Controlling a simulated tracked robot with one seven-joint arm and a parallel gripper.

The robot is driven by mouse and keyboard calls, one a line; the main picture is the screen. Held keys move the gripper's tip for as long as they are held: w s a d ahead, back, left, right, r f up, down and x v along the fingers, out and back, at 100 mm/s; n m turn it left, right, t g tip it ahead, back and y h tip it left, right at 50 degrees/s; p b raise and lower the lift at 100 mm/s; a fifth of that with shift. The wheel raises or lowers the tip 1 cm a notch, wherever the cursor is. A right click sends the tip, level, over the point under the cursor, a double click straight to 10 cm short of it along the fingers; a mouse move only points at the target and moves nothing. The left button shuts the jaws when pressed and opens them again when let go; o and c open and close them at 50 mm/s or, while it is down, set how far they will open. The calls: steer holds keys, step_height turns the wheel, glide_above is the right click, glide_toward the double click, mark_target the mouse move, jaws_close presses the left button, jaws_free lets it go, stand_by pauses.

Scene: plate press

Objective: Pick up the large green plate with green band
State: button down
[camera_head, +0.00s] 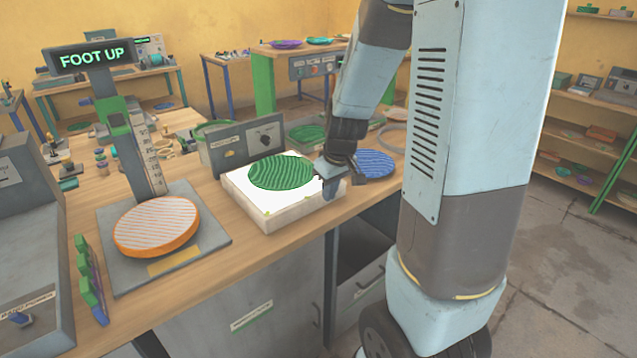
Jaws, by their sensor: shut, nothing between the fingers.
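A large round green plate (281,173) with pale wavy stripes lies flat on a white-topped box (283,222) on the workbench. A separate green band on it cannot be told at this size. My gripper (327,184) is shut and empty at the plate's right edge, over the right end of the box. Whether it touches the plate I cannot tell. Another green round piece (307,133) lies behind, partly hidden.
A blue striped plate (376,163) lies right of my gripper. An orange striped disc (156,226) sits on the gauge stand (216,240) with the FOOT UP sign (91,56). A grey box with a dial (243,146) stands behind the white-topped box.

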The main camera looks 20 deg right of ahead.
mark_target(302, 184)
steer(key=w+a, duration=0.1)
steer(key=w, duration=0.2)
steer(key=w+a, duration=0.1)
steer(key=w, duration=0.3)
steer(key=w+a, duration=0.1)
steer(key=w, duration=0.2)
steer(key=shift+w+a, duration=0.2)
steer(key=shift+x, duration=0.8)
steer(key=shift+s, duration=0.1)
